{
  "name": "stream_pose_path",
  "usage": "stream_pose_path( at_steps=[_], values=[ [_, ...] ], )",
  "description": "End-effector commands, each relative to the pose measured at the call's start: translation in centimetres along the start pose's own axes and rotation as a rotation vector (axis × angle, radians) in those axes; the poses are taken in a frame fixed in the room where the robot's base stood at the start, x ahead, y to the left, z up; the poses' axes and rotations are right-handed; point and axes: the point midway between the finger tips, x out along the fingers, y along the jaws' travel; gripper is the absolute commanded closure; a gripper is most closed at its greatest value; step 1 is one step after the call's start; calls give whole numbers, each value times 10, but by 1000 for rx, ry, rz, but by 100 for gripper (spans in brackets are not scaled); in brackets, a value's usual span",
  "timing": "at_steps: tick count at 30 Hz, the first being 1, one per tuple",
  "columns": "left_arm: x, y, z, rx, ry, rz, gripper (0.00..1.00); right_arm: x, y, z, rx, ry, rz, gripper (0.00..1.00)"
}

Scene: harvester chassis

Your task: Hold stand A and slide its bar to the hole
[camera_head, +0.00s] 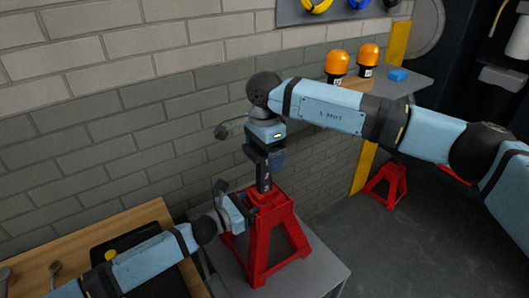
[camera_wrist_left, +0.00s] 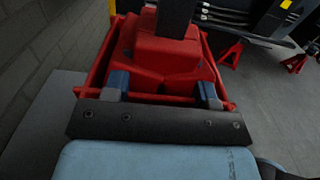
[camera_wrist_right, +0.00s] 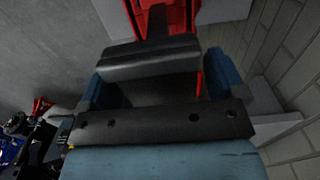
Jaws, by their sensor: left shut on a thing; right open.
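A red jack stand (camera_head: 263,245) stands upright on a grey table, with a dark bar (camera_head: 263,180) rising from its top. My left gripper (camera_head: 242,207) is shut on the upper part of the stand from the left; the left wrist view shows its blue-tipped fingers (camera_wrist_left: 163,92) on either side of the red body. My right gripper (camera_head: 267,160) is open above the stand, pointing down. In the right wrist view the bar's dark flat head (camera_wrist_right: 150,60) lies between the open fingers (camera_wrist_right: 160,85). The hole in the bar cannot be made out.
A brick wall runs behind the stand. Another red stand (camera_head: 387,185) is on the floor at the right. Two orange lamps (camera_head: 337,65) and a blue block (camera_head: 398,75) sit on a shelf at the back. A wooden table (camera_head: 95,235) is at the left.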

Motion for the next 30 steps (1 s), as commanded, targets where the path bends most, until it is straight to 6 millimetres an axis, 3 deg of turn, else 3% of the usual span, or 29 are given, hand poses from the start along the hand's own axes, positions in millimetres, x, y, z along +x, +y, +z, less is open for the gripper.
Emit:
stream_pose_path(
  at_steps=[5,12,18,30],
  values=[
    [0,0,-1,0,1,0,100,-24,0,0,0,1,-3,11],
    [0,0,-1,0,1,-1,100,-76,0,0,0,1,-4,11],
    [0,0,-1,1,0,-1,100,-107,0,0,0,0,-3,11],
    [0,-1,0,1,-1,-2,100,-119,0,0,0,0,-2,11]
  ],
)
